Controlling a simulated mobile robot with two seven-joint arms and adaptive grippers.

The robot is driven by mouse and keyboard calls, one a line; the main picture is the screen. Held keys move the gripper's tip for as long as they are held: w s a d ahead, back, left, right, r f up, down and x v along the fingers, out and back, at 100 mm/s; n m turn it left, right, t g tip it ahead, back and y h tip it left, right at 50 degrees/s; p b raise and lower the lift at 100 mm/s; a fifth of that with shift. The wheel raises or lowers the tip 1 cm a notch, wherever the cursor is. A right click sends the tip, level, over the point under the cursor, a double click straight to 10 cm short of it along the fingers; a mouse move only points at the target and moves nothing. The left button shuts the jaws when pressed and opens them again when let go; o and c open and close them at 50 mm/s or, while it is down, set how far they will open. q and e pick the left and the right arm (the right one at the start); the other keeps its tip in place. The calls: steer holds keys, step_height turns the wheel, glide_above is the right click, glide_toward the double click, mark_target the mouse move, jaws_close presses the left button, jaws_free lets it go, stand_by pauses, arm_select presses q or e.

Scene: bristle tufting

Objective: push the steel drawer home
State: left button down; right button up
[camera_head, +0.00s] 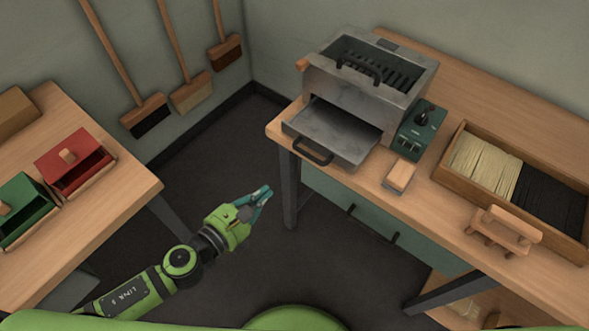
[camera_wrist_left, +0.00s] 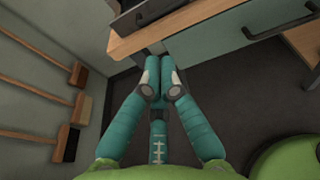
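The steel drawer (camera_head: 338,128) sticks out of the front of the steel machine (camera_head: 350,88) on the right-hand bench. It is pulled well out, empty as far as I can see, with a black bar handle (camera_head: 312,152) on its front. The handle also shows at the top of the left wrist view (camera_wrist_left: 162,14). My left gripper (camera_head: 267,190) is below and to the left of the drawer in the head view, over the floor and apart from the bench. Its teal fingers (camera_wrist_left: 160,72) meet at the tips with nothing between them. My right gripper is not in view.
The bench edge (camera_wrist_left: 190,25) lies between my left gripper and the drawer in the wrist view. A control box (camera_head: 418,128), a small block (camera_head: 399,177) and a bristle tray (camera_head: 446,178) stand right of the drawer. Another table (camera_head: 120,205) is at left.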

arm_select(q)
steer(key=p+x, duration=0.1)
steer(key=x, duration=1.3)
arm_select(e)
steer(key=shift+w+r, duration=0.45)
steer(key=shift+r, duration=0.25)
arm_select(q)
steer(key=shift+w, duration=0.15)
